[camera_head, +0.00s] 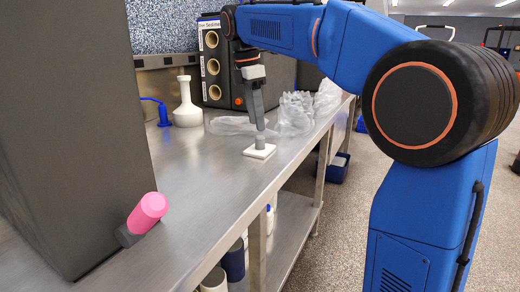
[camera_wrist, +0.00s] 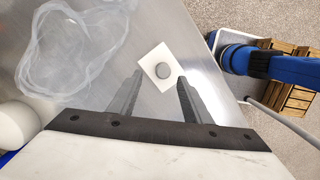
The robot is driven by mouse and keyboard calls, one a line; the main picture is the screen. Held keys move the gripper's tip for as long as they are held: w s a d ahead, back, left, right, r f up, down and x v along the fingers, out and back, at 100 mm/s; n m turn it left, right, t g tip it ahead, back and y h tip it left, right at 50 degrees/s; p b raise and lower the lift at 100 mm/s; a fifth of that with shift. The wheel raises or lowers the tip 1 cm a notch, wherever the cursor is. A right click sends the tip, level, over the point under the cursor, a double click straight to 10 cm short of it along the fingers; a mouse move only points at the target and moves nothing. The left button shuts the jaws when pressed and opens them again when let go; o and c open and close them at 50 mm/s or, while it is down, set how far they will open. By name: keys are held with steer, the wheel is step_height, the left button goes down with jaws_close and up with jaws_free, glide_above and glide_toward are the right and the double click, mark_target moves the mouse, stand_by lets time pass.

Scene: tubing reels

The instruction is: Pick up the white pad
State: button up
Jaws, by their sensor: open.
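In the wrist view the pad (camera_wrist: 151,60) lies beyond the fingertips, turned at an angle, roughly between the lines of the two fingers. My gripper (camera_head: 259,126) points down just above the pad; in the wrist view its two fingers (camera_wrist: 160,78) are apart with nothing between them. The head view does not clearly show whether a fingertip touches the knob.
Clear crumpled plastic bags (camera_head: 295,112) lie behind the pad. A white flask (camera_head: 187,104) stands at the back left. A large dark box (camera_head: 75,120) and a pink-capped cylinder (camera_head: 148,208) are at the near left. The steel bench (camera_head: 200,205) is bare between them and the pad.

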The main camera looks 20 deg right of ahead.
mark_target(259, 137)
steer(key=shift+s+d+f, duration=0.1)
steer(key=shift+f, duration=0.95)
steer(key=shift+s+d+f, duration=0.1)
steer(key=shift+d+f, duration=0.05)
steer(key=shift+f, duration=0.85)
steer(key=shift+s+d+f, duration=0.1)
steer(key=shift+f, duration=0.95)
jaws_close()
steer(key=shift+r, duration=0.15)
